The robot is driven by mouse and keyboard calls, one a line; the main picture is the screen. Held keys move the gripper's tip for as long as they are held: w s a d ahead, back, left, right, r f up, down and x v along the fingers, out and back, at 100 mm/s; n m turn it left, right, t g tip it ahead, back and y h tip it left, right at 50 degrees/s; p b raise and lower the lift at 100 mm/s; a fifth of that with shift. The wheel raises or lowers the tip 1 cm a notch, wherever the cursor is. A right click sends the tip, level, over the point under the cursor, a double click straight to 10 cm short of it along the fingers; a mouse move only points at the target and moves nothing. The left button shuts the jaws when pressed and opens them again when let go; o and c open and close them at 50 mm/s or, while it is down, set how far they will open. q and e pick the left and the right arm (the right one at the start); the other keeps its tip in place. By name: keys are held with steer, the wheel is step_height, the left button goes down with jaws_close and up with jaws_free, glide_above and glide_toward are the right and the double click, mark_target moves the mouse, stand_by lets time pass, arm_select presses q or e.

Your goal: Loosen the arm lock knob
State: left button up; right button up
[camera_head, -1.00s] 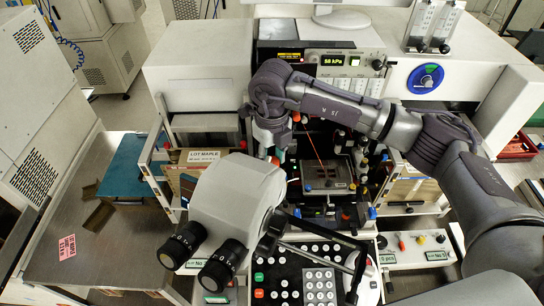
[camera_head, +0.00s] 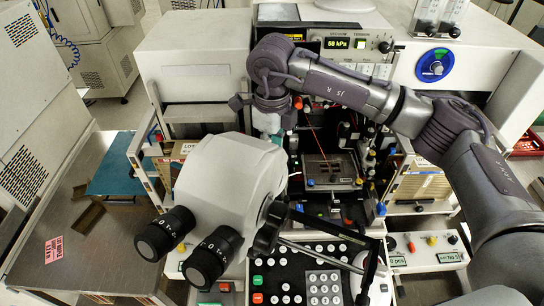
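The arm lock knob is not clearly identifiable. A dark knob (camera_head: 240,102) shows just left of my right gripper, and a black knob (camera_head: 268,236) sits on the right side of the grey stereo microscope (camera_head: 228,182), by its black arm (camera_head: 322,228). My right arm reaches in from the right across the machine. My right gripper (camera_head: 270,125) points down behind the microscope head. Its fingertips are small and partly hidden, so I cannot tell whether it is open or touches anything. My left gripper is out of view.
A keypad panel (camera_head: 300,284) lies in front. The bonding stage (camera_head: 330,168) with small coloured parts is right of my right gripper. A vacuum display (camera_head: 348,43) and blue dial (camera_head: 434,66) are behind. The metal table (camera_head: 100,258) at left has free room.

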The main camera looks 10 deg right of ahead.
steer(key=shift+n+b, duration=0.65)
steer(key=shift+n, duration=0.05)
steer(key=o, duration=1.2)
steer(key=shift+c, duration=0.2)
step_height(320, 180, up, 12)
steer(key=shift+r, duration=0.1)
